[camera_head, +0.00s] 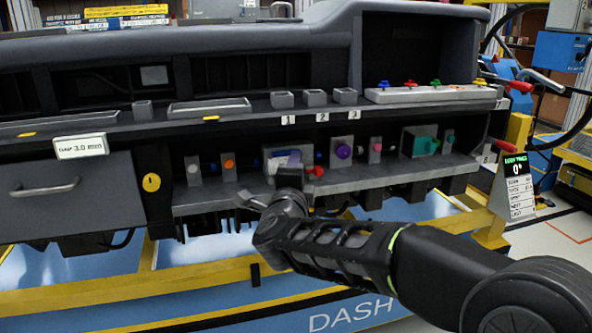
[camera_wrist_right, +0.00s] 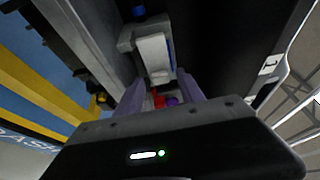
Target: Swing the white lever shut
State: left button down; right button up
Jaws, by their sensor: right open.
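The white lever (camera_wrist_right: 153,54) sits on a grey block (camera_wrist_right: 127,40) in the right wrist view, straight ahead of my right gripper (camera_wrist_right: 160,92). Its two fingers are apart with nothing gripped, one on each side of the line to the lever. In the head view the lever shows as a small white and blue part (camera_head: 284,159) on the lower shelf, partly hidden behind my right gripper (camera_head: 272,197). I cannot tell the lever's exact angle or whether a finger touches it. My left gripper is not in view.
A red knob (camera_head: 316,172) is just right of the lever. Purple (camera_head: 344,152), pink (camera_head: 376,146) and teal (camera_head: 425,146) parts stand farther right on the shelf. An orange-knobbed block (camera_head: 228,166) is left. The upper shelf (camera_head: 240,119) overhangs them.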

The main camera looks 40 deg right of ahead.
jog(key=p+v, duration=0.1)
jog(key=v, duration=0.6)
dwell(0.4)
